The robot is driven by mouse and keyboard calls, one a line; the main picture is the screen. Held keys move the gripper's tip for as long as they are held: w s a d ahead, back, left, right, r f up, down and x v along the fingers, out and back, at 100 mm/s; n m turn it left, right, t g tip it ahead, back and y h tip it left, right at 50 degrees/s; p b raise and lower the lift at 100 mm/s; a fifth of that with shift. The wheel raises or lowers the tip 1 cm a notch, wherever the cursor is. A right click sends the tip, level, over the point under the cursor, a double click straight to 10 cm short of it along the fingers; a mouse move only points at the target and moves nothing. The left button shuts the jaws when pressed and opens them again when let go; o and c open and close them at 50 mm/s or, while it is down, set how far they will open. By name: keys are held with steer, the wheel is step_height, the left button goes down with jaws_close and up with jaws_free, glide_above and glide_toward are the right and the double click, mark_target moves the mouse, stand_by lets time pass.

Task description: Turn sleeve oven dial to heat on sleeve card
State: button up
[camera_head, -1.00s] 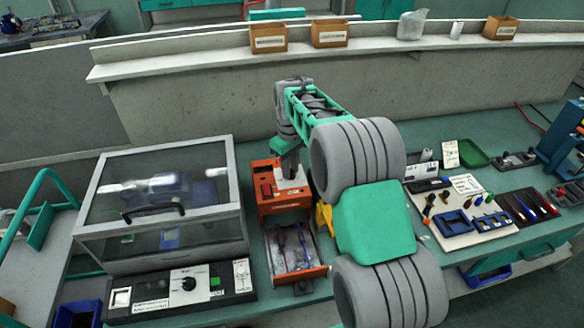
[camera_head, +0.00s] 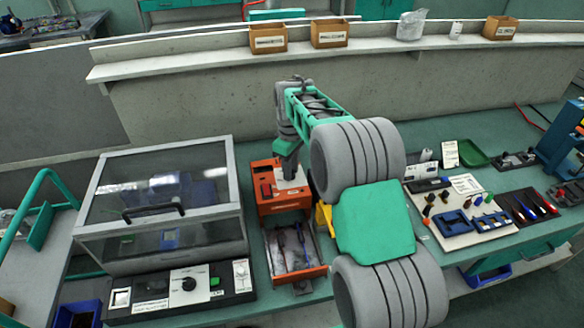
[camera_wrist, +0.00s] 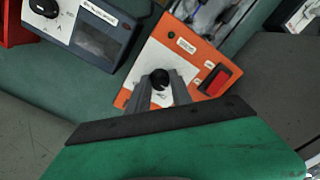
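An orange box (camera_head: 262,177) stands on the bench, with a white plate and a black dial (camera_wrist: 159,79) on its top face. I take this for the sleeve oven, but its labels are too small to read. My gripper (camera_wrist: 160,76) reaches down to the dial from above. Its two grey fingertips flank the dial closely and seem to touch it. In the head view my gripper (camera_head: 288,163) stands over the white plate and hides the dial. The dial's setting cannot be read. A white printed card (camera_head: 450,153) stands at the right; whether it is the sleeve card is unclear.
A red switch (camera_wrist: 215,80) sits beside the dial. A dark blue device (camera_wrist: 88,32) with its own knob is close by. A glass-lidded cabinet (camera_head: 232,190) stands left, with a dial panel (camera_head: 128,312) in front. Tools lie on a white board (camera_head: 478,235) at right.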

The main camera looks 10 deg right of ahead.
steer(key=o, duration=0.4)
steer(key=shift+r, duration=0.1)
step_height(320, 180, up, 8)
steer(key=shift+f+b, duration=0.1)
steer(key=shift+b, duration=0.4)
steer(key=shift+s+r, duration=0.2)
steer(key=shift+r, duration=0.05)
steer(key=s+r+m+t, duration=0.1)
steer(key=s+r+m, duration=0.15)
steer(key=s, duration=0.45)
steer(key=s+r+m+t, duration=0.1)
steer(key=s+m, duration=0.2)
steer(key=s, duration=0.5)
steer(key=s+f+m, duration=0.1)
steer(key=s, duration=0.2)
steer(key=s+f+m+t, duration=0.1)
steer(key=s+f, duration=0.1)
steer(key=s, duration=0.2)
steer(key=s+f+m, duration=0.1)
steer(key=s+f, duration=0.1)
steer(key=s, duration=0.2)
steer(key=shift+s+d+m+t, duration=0.2)
steer(key=shift+m+t, duration=0.05)
steer(key=shift+t, duration=0.05)
